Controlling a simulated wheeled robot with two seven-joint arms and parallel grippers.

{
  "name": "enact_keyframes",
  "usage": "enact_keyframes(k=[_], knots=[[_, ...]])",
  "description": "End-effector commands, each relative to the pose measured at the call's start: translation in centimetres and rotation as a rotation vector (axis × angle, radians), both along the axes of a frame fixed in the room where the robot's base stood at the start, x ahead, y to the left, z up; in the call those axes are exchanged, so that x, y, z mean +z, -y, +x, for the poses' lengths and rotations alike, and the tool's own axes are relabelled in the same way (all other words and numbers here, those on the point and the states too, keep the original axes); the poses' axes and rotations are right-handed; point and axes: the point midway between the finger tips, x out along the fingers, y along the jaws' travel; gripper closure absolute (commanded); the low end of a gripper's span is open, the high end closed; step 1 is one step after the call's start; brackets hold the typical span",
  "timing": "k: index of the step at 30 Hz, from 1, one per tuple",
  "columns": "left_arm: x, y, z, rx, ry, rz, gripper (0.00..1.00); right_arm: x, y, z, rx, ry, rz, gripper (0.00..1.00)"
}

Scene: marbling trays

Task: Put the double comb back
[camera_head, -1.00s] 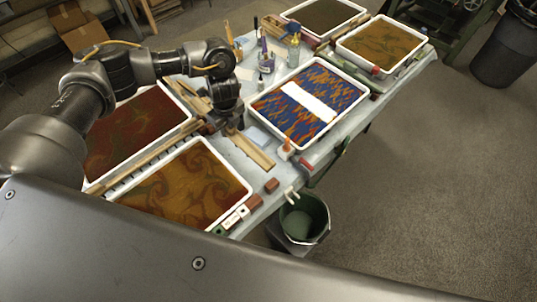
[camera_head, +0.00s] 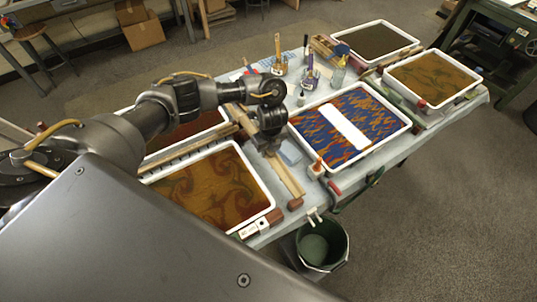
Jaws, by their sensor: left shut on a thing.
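My left gripper (camera_head: 268,148) points down over the table, between the left trays and the blue-and-orange tray. It is shut on a pale wooden piece, which looks like the double comb (camera_head: 287,177). Wood shows on both sides of the jaws, slanting from upper left to lower right. My gripper hides its middle, and I cannot tell whether it touches the table. Another long wooden bar with dark teeth or slots (camera_head: 190,150) lies between the two left trays. My right gripper is not in view.
The near left tray (camera_head: 266,185) has brown swirls; a dark red tray (camera_head: 218,113) is behind it. The blue-and-orange tray (camera_head: 408,124) bears a white strip. A bucket (camera_head: 318,245) is below the front edge.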

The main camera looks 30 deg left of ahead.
Motion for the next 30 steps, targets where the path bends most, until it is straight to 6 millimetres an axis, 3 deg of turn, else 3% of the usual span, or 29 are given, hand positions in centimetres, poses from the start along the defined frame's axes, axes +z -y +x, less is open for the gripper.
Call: enact_keyframes(k=[6,27,28,30], knots=[[-2.5,0.0,-0.1,0.001,-0.002,0.0,0.97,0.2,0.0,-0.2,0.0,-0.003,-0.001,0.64],[-3.8,0.0,0.0,0.0,0.0,0.0,0.97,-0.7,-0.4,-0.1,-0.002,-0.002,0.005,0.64],[-3.8,0.0,0.0,0.0,0.0,0.0,0.62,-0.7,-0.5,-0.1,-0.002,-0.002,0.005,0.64],[-3.8,0.0,0.0,0.0,0.0,0.0,0.53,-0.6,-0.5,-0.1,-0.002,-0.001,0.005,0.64]])
